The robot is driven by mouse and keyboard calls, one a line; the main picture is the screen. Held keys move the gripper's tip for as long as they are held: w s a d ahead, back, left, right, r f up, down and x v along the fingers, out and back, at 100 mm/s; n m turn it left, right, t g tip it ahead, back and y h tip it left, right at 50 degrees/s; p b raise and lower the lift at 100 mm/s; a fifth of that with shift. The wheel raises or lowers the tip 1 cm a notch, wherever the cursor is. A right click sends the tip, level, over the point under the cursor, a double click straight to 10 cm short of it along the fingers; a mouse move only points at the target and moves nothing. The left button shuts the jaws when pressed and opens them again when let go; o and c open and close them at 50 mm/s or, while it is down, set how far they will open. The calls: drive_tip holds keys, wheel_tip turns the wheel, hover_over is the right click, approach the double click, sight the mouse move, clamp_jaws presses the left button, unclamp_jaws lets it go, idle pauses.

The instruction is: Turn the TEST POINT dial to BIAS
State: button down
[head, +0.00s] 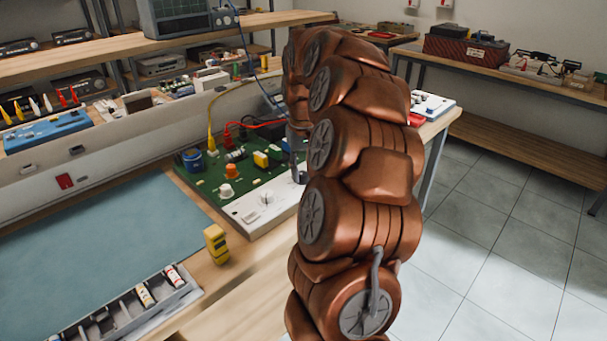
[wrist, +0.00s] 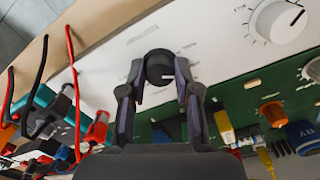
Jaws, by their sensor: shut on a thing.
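A white panel (head: 248,212) lies along the front of a green circuit board on the bench. In the wrist view, my gripper (wrist: 161,72) is shut on a small black knob (wrist: 159,66) on this panel, one finger on each side. A short pale mark shows on the knob's right side. The print around it is too small to read, so I cannot confirm the TEST POINT or BIAS labels. A larger white dial (wrist: 281,20) with a dark pointer line and a scale is to the right. In the head view my arm hides the held knob.
The green board (head: 222,178) carries several components, including an orange-topped knob (head: 226,191) and a blue capacitor (head: 193,159). Red and black leads (wrist: 72,80) stand at the left of the wrist view. A yellow block (head: 215,243) and a teal mat (head: 100,250) lie nearby.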

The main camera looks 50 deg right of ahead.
sight(303, 174)
idle(0.4)
drive_tip(key=c, duration=0.8)
unclamp_jaws()
drive_tip(key=shift+r, duration=6)
